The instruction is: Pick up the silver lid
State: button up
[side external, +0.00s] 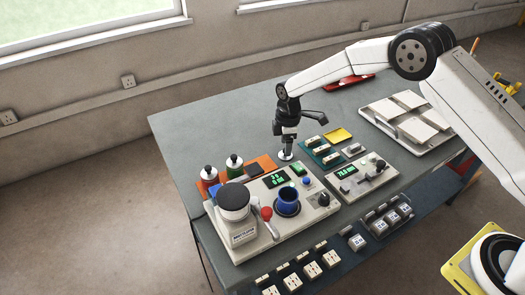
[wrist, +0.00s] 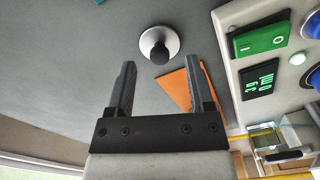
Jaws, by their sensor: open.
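The silver lid (wrist: 159,39) is a round metallic disc with a black knob at its centre. In the wrist view it lies on the grey table, just beyond the fingertips and roughly centred between them. My gripper (wrist: 171,70) is open and empty, its two fingers spread to either side of the line to the lid. In the side view my gripper (side external: 287,143) points down over the table behind the machine, and the lid (side external: 286,155) shows as a small pale disc just below it. The exact gap between fingers and lid is hard to tell.
An orange mat (wrist: 180,88) lies close to the lid.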

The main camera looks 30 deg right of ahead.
jog(key=shift+f, duration=0.9)
grip_shut()
